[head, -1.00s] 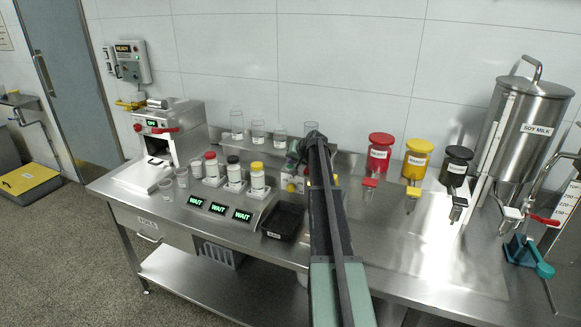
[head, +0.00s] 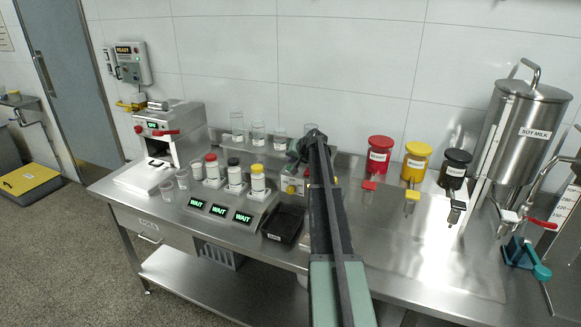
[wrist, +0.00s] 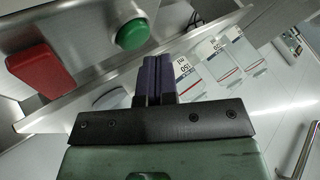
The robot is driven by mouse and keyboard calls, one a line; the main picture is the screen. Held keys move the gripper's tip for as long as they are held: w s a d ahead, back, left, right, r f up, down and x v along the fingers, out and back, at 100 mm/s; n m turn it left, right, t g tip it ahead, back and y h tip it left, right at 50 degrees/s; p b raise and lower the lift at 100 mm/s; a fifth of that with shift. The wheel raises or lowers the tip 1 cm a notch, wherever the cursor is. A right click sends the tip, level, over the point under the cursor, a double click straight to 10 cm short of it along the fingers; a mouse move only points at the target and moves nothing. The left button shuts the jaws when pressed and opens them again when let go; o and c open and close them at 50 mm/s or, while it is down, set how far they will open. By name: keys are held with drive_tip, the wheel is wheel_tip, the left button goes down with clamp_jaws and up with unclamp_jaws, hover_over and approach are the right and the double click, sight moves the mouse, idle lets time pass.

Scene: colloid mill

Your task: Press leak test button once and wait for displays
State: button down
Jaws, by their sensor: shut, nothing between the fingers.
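Three small displays all read WAIT in green in the head view: left (head: 196,203), middle (head: 219,210) and right (head: 243,218). They sit on the sloped front of a steel stand. In the wrist view my gripper (wrist: 152,62) is shut and empty, its dark fingers together. A round green button (wrist: 133,34) on a steel panel lies just above and left of the fingertips in that picture, with a gap visible. A red block (wrist: 41,68) is left of it on the same panel. No leak test label is readable. In the head view my arm hides my fingertips.
Capped bottles, red (head: 211,167), black (head: 234,172) and yellow (head: 258,177), stand behind the displays. A black tray (head: 283,223) is to their right. Glass beakers (head: 258,133) stand on a rear shelf. Labelled clear containers (wrist: 225,60) are right of my fingers.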

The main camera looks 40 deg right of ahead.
wheel_tip(320, 180, up, 5)
drive_tip(key=p, duration=0.5)
drive_tip(key=shift+r, duration=0.1)
idle(0.6)
drive_tip(key=s+a+f+n+g, duration=0.2)
drive_tip(key=s+a+g, duration=0.1)
drive_tip(key=s+a, duration=0.8)
drive_tip(key=s+a+f+n+g, duration=0.1)
drive_tip(key=s+a+n+g, duration=0.2)
drive_tip(key=s+a, duration=0.9)
drive_tip(key=s+a+f+n+g, duration=0.2)
drive_tip(key=s+a, duration=1)
drive_tip(key=a, duration=1.5)
drive_tip(key=shift+a+f+n+g+h, duration=0.15)
drive_tip(key=shift+f+n+g+h, duration=0.2)
drive_tip(key=shift+n+g, duration=0.2)
